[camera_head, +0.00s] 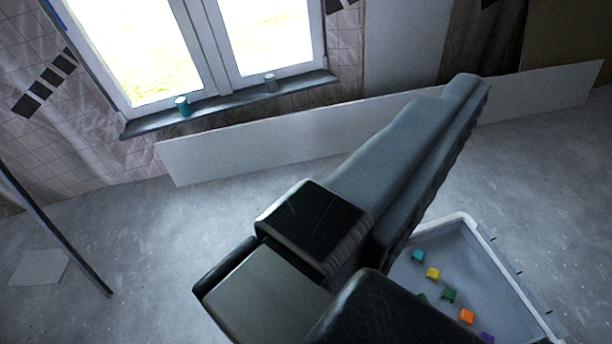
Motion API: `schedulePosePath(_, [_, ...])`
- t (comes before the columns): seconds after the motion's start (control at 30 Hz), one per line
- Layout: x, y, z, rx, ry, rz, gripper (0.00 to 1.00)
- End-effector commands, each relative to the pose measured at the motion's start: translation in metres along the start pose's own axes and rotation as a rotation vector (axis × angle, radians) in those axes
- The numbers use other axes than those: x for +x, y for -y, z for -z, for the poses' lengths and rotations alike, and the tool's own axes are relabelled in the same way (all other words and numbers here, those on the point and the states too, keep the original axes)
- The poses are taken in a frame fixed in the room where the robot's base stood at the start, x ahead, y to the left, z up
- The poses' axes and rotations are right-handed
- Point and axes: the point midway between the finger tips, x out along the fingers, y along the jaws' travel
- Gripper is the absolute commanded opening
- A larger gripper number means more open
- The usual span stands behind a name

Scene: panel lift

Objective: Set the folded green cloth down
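No folded green cloth shows in the camera_head view. My gripper (456,98) reaches from the bottom middle toward the upper right, with long grey fingers and a ridged edge along the lower right side. The fingers are seen from the side and overlap, so I cannot tell if there is a gap between them. Nothing is seen hanging or sticking out from them. The gripper's dark body hides part of the floor and of a bin below it.
A pale bin (462,218) with several small coloured cubes stands on the floor at lower right. A white panel (240,148) leans along the wall under a window sill (228,103) holding two small cups. A dark pole (55,232) stands at left.

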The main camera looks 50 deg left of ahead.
Motion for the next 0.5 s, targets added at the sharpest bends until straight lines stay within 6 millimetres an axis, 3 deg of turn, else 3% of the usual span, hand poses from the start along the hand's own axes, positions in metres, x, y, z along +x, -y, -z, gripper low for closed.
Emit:
schedulePosePath(0.1, [-0.026, 0.001, 0.012, -0.023, -0.058, 0.002, 1.00])
schedulePosePath(0.2, [-0.038, 0.001, 0.017, -0.033, -0.085, 0.003, 1.00])
schedulePosePath(0.5, [-0.043, 0.001, 0.019, -0.039, -0.096, 0.003, 1.00])
